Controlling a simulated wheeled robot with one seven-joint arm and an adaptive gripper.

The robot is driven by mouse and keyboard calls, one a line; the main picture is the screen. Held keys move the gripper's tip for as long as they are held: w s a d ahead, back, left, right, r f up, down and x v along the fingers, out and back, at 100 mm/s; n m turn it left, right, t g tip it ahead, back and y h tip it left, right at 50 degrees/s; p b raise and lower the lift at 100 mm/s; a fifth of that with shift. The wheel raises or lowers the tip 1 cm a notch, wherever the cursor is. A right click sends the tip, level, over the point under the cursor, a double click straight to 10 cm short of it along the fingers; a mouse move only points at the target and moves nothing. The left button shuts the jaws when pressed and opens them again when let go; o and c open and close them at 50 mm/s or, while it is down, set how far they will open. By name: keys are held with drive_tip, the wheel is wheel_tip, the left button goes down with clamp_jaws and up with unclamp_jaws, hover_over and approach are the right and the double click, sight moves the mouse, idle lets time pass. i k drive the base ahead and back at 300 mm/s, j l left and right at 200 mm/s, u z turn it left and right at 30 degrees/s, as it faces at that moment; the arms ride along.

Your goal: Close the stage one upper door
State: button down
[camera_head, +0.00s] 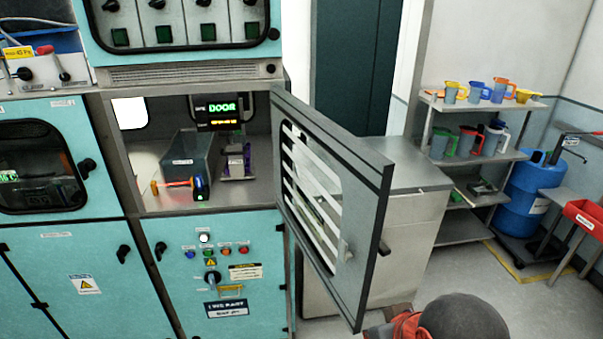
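The upper door (375,215) is a grey framed panel with a slatted window. It stands wide open, swung out towards me from the right side of the upper compartment. The open compartment (160,204) shows a grey box (187,158), a small device with an orange-tipped rod (185,186) and a lit green "DOOR" display (222,106). A dark rounded part with orange-red beside it shows at the bottom edge, probably my arm. My gripper is not visible, and nothing is seen touching the door.
Below the compartment is a teal panel with buttons and a knob (212,277). A grey cabinet (410,220) stands behind the door. Shelves with coloured jugs (472,140), a blue barrel (527,200) and a red tray (588,216) are at the right. Floor is clear between.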

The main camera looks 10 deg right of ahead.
sight(364, 179)
drive_tip(key=i+l+u, duration=0.1)
drive_tip(key=l, duration=0.2)
drive_tip(key=i+l+u, duration=0.1)
drive_tip(key=l, duration=0.25)
drive_tip(key=i+l+u, duration=0.1)
drive_tip(key=i+l, duration=0.15)
drive_tip(key=i+l+u, duration=0.1)
drive_tip(key=l, duration=0.35)
drive_tip(key=i+l+u, duration=0.1)
drive_tip(key=l, duration=0.25)
drive_tip(key=u, duration=0.95)
drive_tip(key=k+j+z, duration=0.3)
drive_tip(key=k+j, duration=0.35)
drive_tip(key=k, duration=0.1)
